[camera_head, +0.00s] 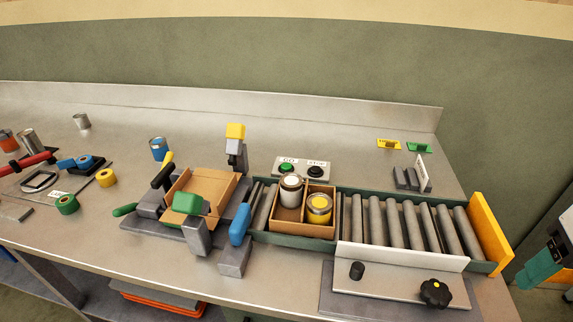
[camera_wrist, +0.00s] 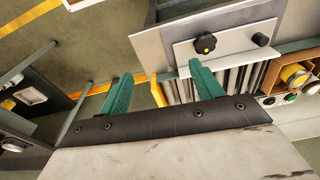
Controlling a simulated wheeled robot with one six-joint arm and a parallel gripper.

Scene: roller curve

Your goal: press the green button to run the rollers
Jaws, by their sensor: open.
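The green button (camera_head: 286,167) sits on a small grey control box (camera_head: 302,164) behind the roller track, under a label that seems to read GO. A black button (camera_head: 315,172) is to its right under a second label. The green button also shows in the wrist view (camera_wrist: 290,98) near the right edge. The grey rollers (camera_head: 400,222) run along the bench's right part. My gripper (camera_wrist: 160,70) is open and empty, its teal fingers spread. In the head view only part of it (camera_head: 541,268) shows at the right edge, beyond the track's end and well away from the button.
A cardboard box (camera_head: 288,227) with two cans stands at the rollers' left end. A yellow end plate (camera_head: 490,234) closes the right end. A front plate with a black knob (camera_head: 435,292) borders the track. A clamp fixture (camera_head: 190,205) stands left. Bench space behind the rollers is mostly clear.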

